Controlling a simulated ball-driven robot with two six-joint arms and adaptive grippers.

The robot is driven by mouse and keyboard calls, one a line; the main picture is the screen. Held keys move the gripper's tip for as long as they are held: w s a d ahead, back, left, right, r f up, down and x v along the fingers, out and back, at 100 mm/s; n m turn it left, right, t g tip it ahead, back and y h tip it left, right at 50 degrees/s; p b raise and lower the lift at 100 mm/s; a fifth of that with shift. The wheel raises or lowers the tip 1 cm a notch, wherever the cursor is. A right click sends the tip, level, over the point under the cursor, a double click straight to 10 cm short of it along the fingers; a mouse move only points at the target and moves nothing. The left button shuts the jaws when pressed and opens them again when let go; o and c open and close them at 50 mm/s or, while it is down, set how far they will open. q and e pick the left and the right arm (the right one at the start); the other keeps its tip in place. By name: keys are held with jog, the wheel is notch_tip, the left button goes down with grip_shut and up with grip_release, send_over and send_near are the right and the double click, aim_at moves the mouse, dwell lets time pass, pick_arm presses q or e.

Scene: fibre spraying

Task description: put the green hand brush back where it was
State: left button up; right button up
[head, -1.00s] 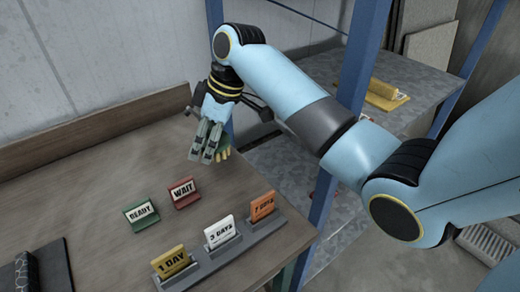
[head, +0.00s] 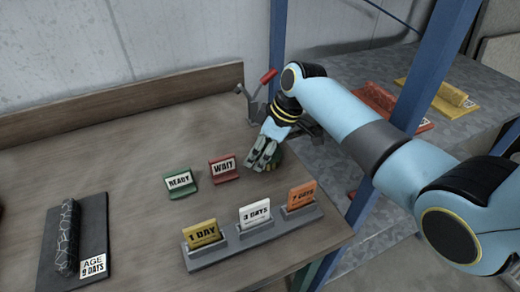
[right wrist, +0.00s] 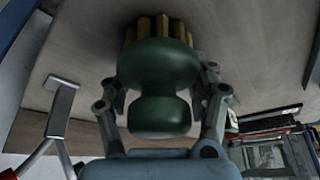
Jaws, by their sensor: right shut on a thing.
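The green hand brush (right wrist: 160,75) fills the middle of the right wrist view, with its yellowish bristles (right wrist: 158,28) towards the wooden tabletop. My right gripper (right wrist: 160,100) is shut on it, one finger on each side of the green body. In the head view my right gripper (head: 262,154) is at the bench's right side, just right of the red WAIT sign (head: 223,168). Only a little of the brush (head: 277,156) shows there behind the fingers. I cannot tell whether the bristles touch the bench. My left gripper is not in view.
The wooden bench (head: 130,150) holds a green READY sign (head: 180,184), a grey rack (head: 250,238) of day cards and a dark AGE 9 DAYS board (head: 92,225). A red-handled clamp (head: 266,77) stands behind the gripper. A blue post (head: 425,75) stands right.

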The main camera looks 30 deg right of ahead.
jog(key=o, duration=1.2)
jog(key=shift+f, duration=0.1)
jog(key=shift+c, duration=0.2)
jog(key=v, duration=0.7)
jog(key=shift+d+r, duration=0.1)
jog(key=shift+r, duration=0.25)
